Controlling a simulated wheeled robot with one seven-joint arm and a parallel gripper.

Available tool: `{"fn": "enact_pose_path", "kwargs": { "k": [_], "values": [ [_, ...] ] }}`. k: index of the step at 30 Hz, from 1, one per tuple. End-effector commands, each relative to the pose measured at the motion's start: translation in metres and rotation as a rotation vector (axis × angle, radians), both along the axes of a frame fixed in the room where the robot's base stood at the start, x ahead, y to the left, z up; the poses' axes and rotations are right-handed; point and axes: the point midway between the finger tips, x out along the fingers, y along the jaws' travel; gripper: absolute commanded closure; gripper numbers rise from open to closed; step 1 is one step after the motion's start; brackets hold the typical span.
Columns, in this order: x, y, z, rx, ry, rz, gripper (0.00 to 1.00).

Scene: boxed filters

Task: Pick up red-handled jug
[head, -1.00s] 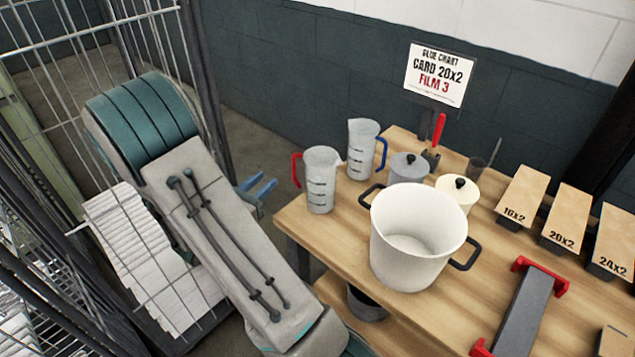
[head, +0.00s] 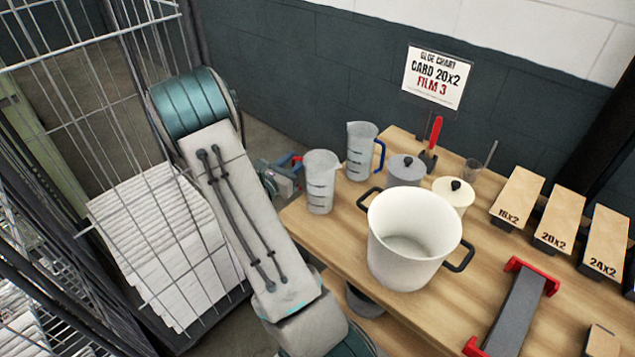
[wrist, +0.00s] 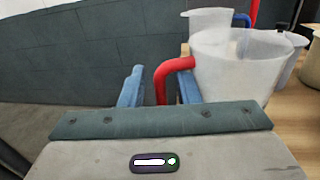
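The red-handled jug (head: 320,185) is a translucent measuring jug with dark marks, upright at the table's left edge. Its red handle (wrist: 162,82) faces my gripper. My gripper (head: 288,168) is beside the jug's left side, at handle height. In the wrist view, its two blue fingers (wrist: 161,80) are apart, one on each side of the handle. A gap shows between the left finger and the handle; the right finger is close to the handle, and I cannot tell if they touch. The handle is mostly hidden in the head view.
A blue-handled jug (head: 360,152) stands just behind. A white pot (head: 405,255) stands to the right, with grey (head: 405,168) and cream (head: 453,192) lidded pots behind it. A wire cage (head: 110,130) is left of my arm. The table (head: 330,240) is bare in front of the jug.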

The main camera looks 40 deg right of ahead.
Motion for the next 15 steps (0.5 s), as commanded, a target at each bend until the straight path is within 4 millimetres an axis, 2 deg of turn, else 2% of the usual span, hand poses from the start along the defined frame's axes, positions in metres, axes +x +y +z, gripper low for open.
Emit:
{"fn": "enact_pose_path", "kwargs": {
  "k": [4,7,15],
  "values": [
    [0.0,0.0003,-0.0005,0.0,0.0,0.0,0.71],
    [0.0,0.0005,-0.0005,0.0,0.0,0.0,0.99],
    [0.0001,0.0005,0.0003,-0.001,0.0,0.0,1.0]
  ]
}}
